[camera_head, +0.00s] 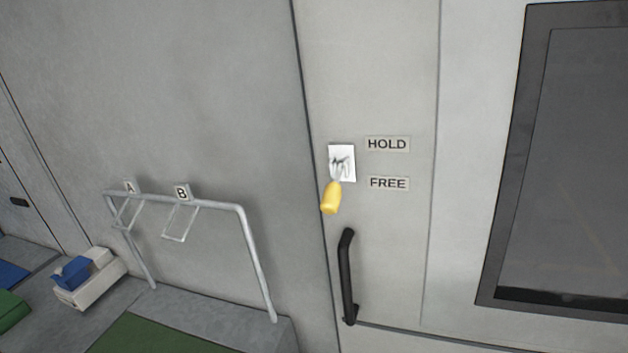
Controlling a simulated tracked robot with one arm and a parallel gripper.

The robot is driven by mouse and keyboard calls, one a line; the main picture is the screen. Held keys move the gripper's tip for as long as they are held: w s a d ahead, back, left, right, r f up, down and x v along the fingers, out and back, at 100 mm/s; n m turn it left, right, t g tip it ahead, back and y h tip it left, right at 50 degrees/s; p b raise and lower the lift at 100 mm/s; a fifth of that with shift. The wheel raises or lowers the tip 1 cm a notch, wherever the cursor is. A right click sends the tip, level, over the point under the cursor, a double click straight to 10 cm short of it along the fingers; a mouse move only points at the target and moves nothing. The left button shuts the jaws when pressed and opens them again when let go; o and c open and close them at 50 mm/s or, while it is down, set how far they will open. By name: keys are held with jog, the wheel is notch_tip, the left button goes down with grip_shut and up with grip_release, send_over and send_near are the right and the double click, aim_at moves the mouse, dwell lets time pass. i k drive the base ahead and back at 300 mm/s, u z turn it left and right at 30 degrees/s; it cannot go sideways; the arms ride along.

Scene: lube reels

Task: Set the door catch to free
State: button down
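The door catch is a small white plate (348,150) on the pale door (400,60), near the door's left edge. A short metal lever with a yellow grip (331,197) comes from the plate. The grip hangs down and slightly left, its end a little lower than the FREE label. The HOLD label (387,144) is to the right of the plate, and the FREE label (388,183) is below HOLD. How far the lever stands out from the door is hard to tell. My gripper is not in view, and nothing touches the lever.
A black door handle (347,277) is below the catch. A dark window panel (570,160) is at right. At left a grey rail (255,260) carries holders marked A (130,187) and B (182,192). A pale box (92,286) with a blue item is on the floor.

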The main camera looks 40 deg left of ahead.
aim_at(330, 203)
jog(key=u, duration=0.05)
jog(key=i, duration=1)
jog(key=z, duration=0.05)
